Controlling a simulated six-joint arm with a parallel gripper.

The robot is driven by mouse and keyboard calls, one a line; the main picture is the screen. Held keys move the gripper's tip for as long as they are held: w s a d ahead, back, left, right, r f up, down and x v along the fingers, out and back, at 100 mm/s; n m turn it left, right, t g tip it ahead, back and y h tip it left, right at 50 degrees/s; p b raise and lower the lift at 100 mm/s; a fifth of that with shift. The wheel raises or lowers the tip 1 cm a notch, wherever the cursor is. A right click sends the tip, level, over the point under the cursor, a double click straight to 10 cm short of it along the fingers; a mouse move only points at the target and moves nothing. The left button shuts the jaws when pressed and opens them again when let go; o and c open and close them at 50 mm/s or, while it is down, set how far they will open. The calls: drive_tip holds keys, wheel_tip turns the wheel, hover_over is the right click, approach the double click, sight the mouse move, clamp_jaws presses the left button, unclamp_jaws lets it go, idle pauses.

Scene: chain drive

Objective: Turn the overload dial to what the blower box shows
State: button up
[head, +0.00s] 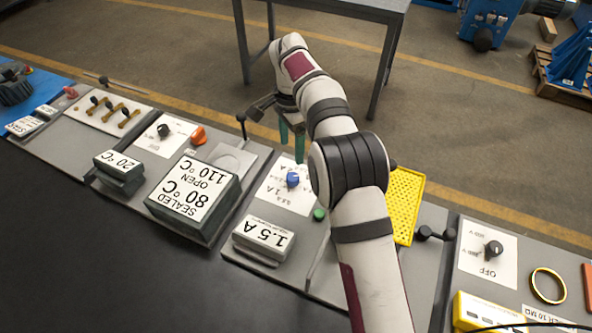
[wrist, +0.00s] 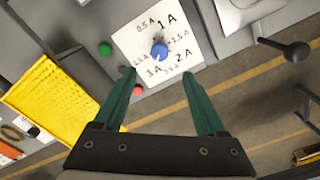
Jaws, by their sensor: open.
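The overload dial is a blue knob on a white plate. It shows in the head view (head: 292,180) and in the wrist view (wrist: 160,50). Its plate is marked from 0.5 A to 3 A; I cannot tell surely which mark the knob points at. A grey box (head: 262,256) near the dial carries a label reading 1.5 A, upside down in the head view; its small print is unreadable, so I cannot confirm it is the blower box. My gripper (wrist: 157,76) is open and empty, with its green fingers apart near the dial, not around the knob.
A green button (head: 320,214) sits beside the dial plate, and a red button (wrist: 137,90) shows by the left finger. A yellow perforated guard (head: 405,205) stands to the right. Another box (head: 212,237) reads SEALED 80 °C, OPEN 110 °C. A black-knobbed lever (wrist: 297,51) rises near the dial.

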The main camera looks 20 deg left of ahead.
sight(292, 177)
wheel_tip(292, 177, down, 11)
drive_tip(key=shift+r, duration=0.1)
clamp_jaws()
idle(0.4)
